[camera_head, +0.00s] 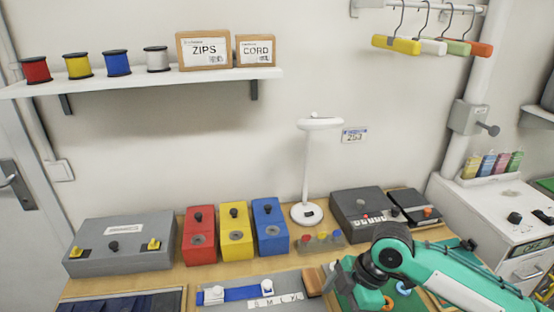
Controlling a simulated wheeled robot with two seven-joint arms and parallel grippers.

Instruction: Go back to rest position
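My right arm, teal with black joints, comes in from the lower right and reaches over the front right of the workbench. Its gripper (340,284) points down at the bench beside a green tray. The fingertips are small and partly hidden by the wrist, so I cannot tell whether they are open or what is between them. My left arm and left gripper are not in view.
The wooden bench (185,273) holds a grey box (122,247), red (199,240), yellow (236,236) and blue (270,230) boxes, a white lamp (307,170) and a dark device (362,212). A shelf (150,82) is above. A white cabinet (505,225) stands right.

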